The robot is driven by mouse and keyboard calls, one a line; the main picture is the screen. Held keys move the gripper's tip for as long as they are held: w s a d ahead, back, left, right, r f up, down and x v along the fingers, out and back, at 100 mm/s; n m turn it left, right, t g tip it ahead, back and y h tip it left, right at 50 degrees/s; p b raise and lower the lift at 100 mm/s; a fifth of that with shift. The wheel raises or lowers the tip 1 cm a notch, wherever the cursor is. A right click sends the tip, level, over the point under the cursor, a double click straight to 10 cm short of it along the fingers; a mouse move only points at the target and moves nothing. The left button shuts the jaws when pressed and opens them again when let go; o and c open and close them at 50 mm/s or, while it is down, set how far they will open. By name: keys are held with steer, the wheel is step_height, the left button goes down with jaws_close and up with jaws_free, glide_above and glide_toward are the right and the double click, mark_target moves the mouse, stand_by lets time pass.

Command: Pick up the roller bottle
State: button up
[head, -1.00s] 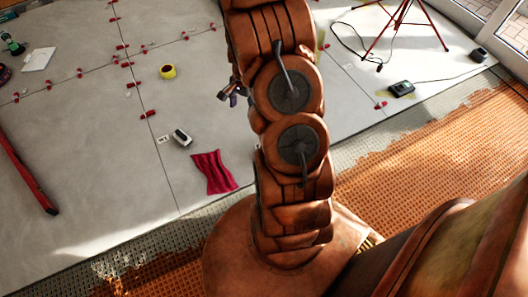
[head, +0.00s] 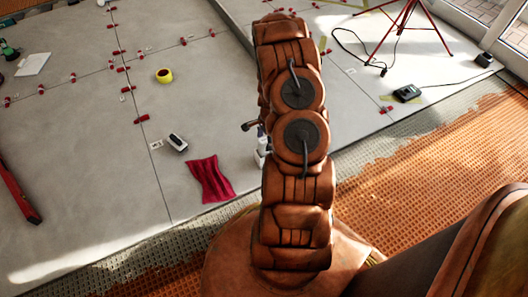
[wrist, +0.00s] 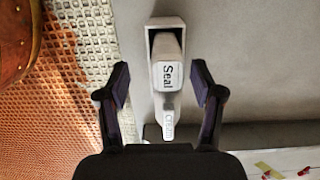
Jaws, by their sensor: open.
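My gripper is open and empty. In the head view a white bottle (head: 262,152) shows beside my arm, partly hidden by it. Most of my gripper is hidden behind the arm there.
A red tripod (head: 403,18) stands at the back right.

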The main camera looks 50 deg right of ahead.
steer(key=f, duration=0.1)
steer(key=f+b, duration=0.1)
steer(key=f, duration=0.1)
steer(key=f+b, duration=0.1)
steer(key=f, duration=0.1)
steer(key=shift+w+d+f, duration=0.1)
steer(key=shift+w+f, duration=0.05)
steer(key=shift+w, duration=0.25)
steer(key=shift+c, duration=0.4)
steer(key=c, duration=1.1)
